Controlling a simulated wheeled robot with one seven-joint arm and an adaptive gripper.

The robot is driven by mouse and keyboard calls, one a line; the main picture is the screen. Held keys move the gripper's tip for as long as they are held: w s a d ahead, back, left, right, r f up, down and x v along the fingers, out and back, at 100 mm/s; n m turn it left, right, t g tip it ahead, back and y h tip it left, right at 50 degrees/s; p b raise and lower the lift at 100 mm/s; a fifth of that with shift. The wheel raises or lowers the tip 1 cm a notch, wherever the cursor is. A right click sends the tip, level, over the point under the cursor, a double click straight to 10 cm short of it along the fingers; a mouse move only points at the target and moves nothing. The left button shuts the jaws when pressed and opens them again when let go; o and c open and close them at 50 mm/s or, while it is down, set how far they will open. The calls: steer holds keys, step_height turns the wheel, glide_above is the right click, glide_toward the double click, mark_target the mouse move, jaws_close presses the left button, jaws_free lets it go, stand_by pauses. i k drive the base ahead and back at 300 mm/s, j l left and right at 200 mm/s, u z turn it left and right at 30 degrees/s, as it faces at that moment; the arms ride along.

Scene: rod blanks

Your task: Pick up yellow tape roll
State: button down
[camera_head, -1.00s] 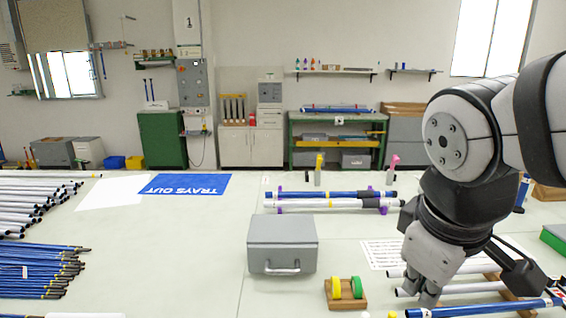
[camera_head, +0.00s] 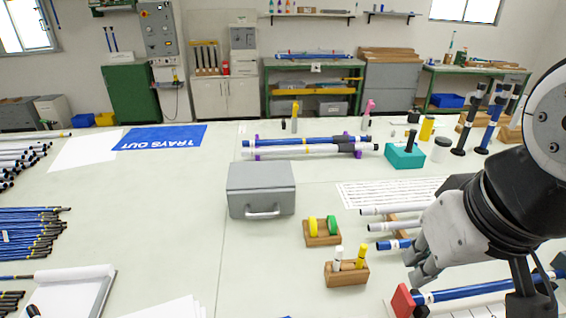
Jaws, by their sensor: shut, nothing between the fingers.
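The yellow tape roll (camera_head: 313,226) stands upright on a small wooden holder (camera_head: 322,241), just left of a green tape roll (camera_head: 332,225). The holder rests on the pale table in front of the grey metal box. My gripper (camera_head: 413,270) is to the right of the holder, apart from it, pointing down near the rods. Its fingers look close together and hold nothing visible. My arm covers part of the right side of the table.
A wooden block with markers (camera_head: 346,274) stands between the tape holder and the front edge. The grey box (camera_head: 261,190) is behind left. White and blue rods (camera_head: 389,227) and a red block (camera_head: 402,300) lie near my gripper. Table left of the holder is clear.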

mark_target(312, 225)
steer(key=z, duration=1.1)
steer(key=k+l+u, duration=0.1)
steer(key=k, duration=0.3)
steer(key=l, duration=0.1)
